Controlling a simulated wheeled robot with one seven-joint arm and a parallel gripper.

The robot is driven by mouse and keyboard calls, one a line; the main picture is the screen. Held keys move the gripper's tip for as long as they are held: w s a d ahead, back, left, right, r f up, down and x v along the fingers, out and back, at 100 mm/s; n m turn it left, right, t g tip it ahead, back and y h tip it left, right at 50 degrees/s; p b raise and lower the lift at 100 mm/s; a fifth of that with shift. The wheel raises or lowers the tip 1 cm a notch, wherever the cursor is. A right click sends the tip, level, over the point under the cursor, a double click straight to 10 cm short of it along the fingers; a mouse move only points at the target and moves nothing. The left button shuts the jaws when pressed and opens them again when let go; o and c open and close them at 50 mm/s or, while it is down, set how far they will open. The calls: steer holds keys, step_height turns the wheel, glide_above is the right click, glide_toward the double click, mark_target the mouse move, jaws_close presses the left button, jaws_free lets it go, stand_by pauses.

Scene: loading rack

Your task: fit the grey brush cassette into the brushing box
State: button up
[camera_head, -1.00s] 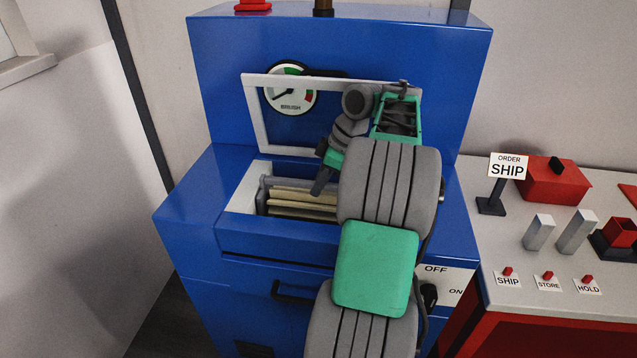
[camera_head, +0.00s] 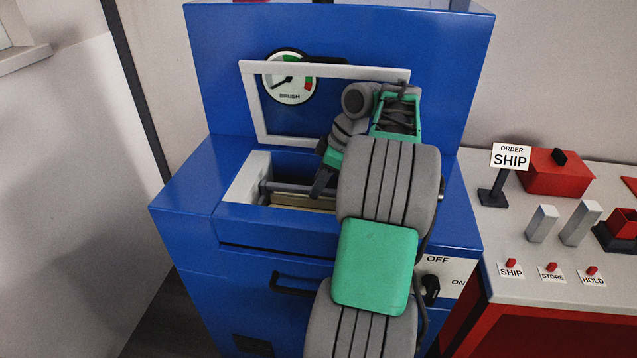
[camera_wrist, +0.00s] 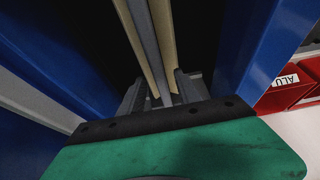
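The blue brushing box (camera_head: 190,205) stands in front of me with its top opening uncovered. My gripper (camera_head: 320,186) reaches down into this opening from the right. In the wrist view its grey fingers (camera_wrist: 165,92) lie on either side of the brush cassette (camera_wrist: 150,45), a grey bar with tan strips along both sides. They appear shut on it.
A white frame (camera_head: 255,110) and a BRUSH gauge (camera_head: 290,78) are behind the opening. An OFF/ON knob (camera_head: 431,290) is on the front. A side table (camera_head: 525,275) at right holds a SHIP sign (camera_head: 510,158), grey blocks and red buttons.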

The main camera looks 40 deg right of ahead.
steer(key=p+v, duration=0.4)
steer(key=v, duration=0.4)
steer(key=w+a+m, duration=0.1)
steer(key=a, duration=0.6)
steer(key=w+a+m, duration=0.1)
steer(key=w+a, duration=0.1)
steer(key=a, duration=0.6)
steer(key=w+a+r+m, duration=0.1)
steer(key=a, duration=0.7)
steer(key=shift+w+h, duration=0.3)
steer(key=s+a+f+m+h, duration=0.1)
steer(key=s+a+f+m, duration=0.1)
steer(key=s+a+f, duration=0.2)
steer(key=s+a+f+m+h, duration=0.1)
steer(key=s+a+f+m, duration=0.1)
steer(key=s+a+f, duration=0.2)
steer(key=s+a, duration=0.2)
steer(key=s, duration=0.2)
steer(key=shift+s+a, duration=0.2)
steer(key=shift+a, duration=0.1)
steer(key=shift+c, duration=0.5)
